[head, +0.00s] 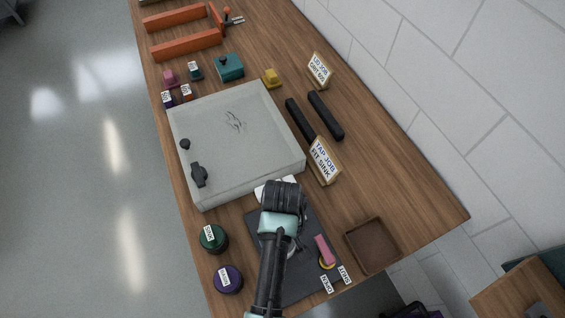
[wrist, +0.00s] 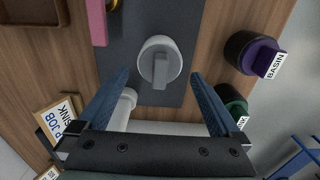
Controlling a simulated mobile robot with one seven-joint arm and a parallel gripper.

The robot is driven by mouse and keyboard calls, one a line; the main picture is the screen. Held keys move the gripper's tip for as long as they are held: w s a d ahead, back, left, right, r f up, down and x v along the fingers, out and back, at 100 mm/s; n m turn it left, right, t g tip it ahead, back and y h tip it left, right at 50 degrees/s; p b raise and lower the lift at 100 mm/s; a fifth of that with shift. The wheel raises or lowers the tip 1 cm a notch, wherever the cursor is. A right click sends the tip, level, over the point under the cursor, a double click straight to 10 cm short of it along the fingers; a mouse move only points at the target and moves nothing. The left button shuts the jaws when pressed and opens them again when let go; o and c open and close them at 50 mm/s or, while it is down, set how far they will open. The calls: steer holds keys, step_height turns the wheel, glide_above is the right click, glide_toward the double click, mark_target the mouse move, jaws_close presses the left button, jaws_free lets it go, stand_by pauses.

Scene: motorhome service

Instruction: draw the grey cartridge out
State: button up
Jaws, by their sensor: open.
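In the wrist view, the grey cartridge (wrist: 158,62) stands on the dark plate as a round light-grey body with a raised bar across its top. My gripper (wrist: 160,77) is open, its two blue fingers spread to either side of the cartridge in the picture, with visible space between. Nothing is held. Depth between fingertips and cartridge is hard to tell. In the head view, my arm covers most of the cartridge (head: 291,248). A pale cylindrical part (wrist: 125,104) lies beside the left finger. The dark plate (head: 307,215) bears these parts.
A pink lever (head: 324,249) is on the plate near OPEN and SHUT labels. Green (head: 213,238) and purple (head: 228,279) labelled caps stand left. A brown tray (head: 373,246) is right. The large grey sink panel (head: 225,130) and a TAP JOB sign (head: 324,161) are beyond.

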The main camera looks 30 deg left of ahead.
steer(key=shift+s+f, duration=0.15)
steer(key=shift+f, duration=0.8)
steer(key=shift+w+f, duration=0.2)
steer(key=shift+f, duration=0.3)
steer(key=shift+s, duration=0.1)
steer(key=shift+c, duration=1)
jaws_close()
steer(key=shift+r+p, duration=0.7)
steer(key=shift+p, duration=0.15)
